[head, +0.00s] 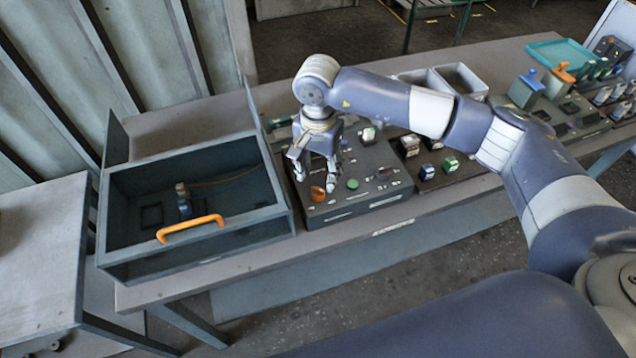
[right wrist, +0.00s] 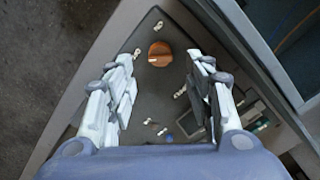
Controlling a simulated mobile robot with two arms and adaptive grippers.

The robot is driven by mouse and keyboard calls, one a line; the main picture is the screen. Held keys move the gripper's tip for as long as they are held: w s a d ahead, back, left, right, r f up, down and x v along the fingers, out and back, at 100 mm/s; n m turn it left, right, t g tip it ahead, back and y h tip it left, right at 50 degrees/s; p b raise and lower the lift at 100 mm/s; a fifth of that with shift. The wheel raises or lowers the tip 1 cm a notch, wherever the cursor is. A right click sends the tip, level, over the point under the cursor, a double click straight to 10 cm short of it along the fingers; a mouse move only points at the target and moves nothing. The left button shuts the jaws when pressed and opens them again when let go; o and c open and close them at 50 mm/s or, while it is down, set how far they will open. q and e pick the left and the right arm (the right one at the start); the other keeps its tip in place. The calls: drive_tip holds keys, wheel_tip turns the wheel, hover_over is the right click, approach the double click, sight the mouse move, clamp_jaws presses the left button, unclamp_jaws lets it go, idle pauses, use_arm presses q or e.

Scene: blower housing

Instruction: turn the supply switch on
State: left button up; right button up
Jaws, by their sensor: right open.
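The supply switch appears to be the orange rotary knob (head: 318,193) on the near left of a dark control panel (head: 375,165). In the right wrist view the round orange knob (right wrist: 160,50) lies beyond and between the fingertips, with a pale mark at its lower left edge. My right gripper (head: 315,182) points down over the panel, close to the knob. In the right wrist view its fingers (right wrist: 160,72) are wide apart with nothing between them. I cannot tell the gap to the knob. My left gripper is not in view.
A green button (head: 352,184) sits right of the knob. Left of the panel stands an open dark housing (head: 120,245) with an orange handle (head: 190,228). Small blocks (head: 427,172), grey bins (head: 462,78) and a teal tray (head: 560,50) stand to the right on the bench.

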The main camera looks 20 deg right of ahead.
sight(318, 189)
wheel_tip(318, 189, down, 5)
drive_tip(key=shift+f+p, duration=0.15)
drive_tip(key=shift+p, duration=0.8)
drive_tip(key=shift+f, duration=0.55)
drive_tip(key=shift+c, duration=0.3)
drive_tip(key=c, duration=1.1)
